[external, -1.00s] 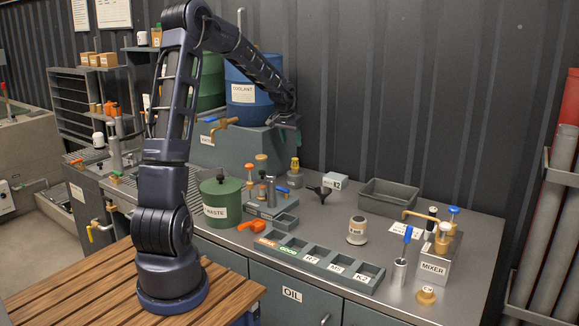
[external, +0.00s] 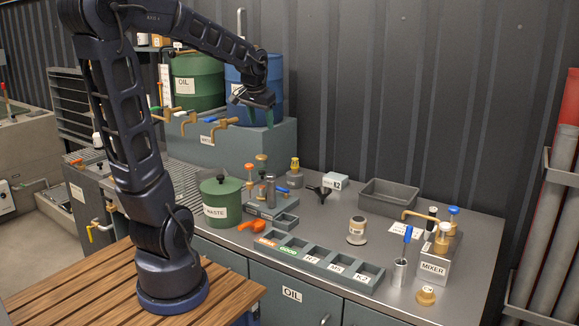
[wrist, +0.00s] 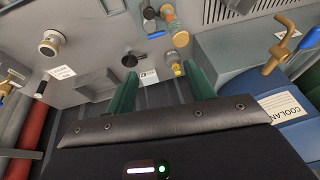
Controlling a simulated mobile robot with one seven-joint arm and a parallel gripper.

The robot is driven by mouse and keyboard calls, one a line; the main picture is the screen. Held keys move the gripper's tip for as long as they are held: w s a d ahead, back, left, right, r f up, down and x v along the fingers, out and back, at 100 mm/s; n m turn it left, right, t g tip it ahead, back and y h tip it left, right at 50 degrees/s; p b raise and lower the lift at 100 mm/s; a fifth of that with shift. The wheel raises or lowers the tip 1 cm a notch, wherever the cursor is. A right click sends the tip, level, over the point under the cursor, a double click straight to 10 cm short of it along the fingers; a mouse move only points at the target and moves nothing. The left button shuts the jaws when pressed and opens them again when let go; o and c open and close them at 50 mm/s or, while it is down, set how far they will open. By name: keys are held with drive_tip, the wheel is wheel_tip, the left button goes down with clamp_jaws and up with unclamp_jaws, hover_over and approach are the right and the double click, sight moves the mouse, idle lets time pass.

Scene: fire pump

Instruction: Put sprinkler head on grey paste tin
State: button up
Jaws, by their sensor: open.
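My gripper (external: 260,114) is open and empty, high above the back of the bench in front of the blue drum. In the wrist view its two green fingers (wrist: 163,84) are wide apart. A small brass fitting (external: 425,295), possibly the sprinkler head, stands at the bench's front right. A round, pale tin with a tan band (external: 357,230), possibly the paste tin, stands mid-bench and also shows in the wrist view (wrist: 52,42). A brass-yellow fitting (external: 295,168) near the back wall also shows beyond the fingers (wrist: 177,69). I cannot tell for sure which is the sprinkler head.
A black knob-like piece (external: 320,191), a small white box (external: 335,181) and a grey bin (external: 362,197) are at the back. A divided tray (external: 330,268) lies at the front. The mixer block (external: 433,268) is right, the green waste pot (external: 220,212) left.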

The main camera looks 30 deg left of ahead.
drive_tip(key=s+d+h, duration=0.1)
drive_tip(key=s, duration=1.8)
drive_tip(key=shift+s+d+f+t, duration=0.3)
drive_tip(key=shift+s+f, duration=0.1)
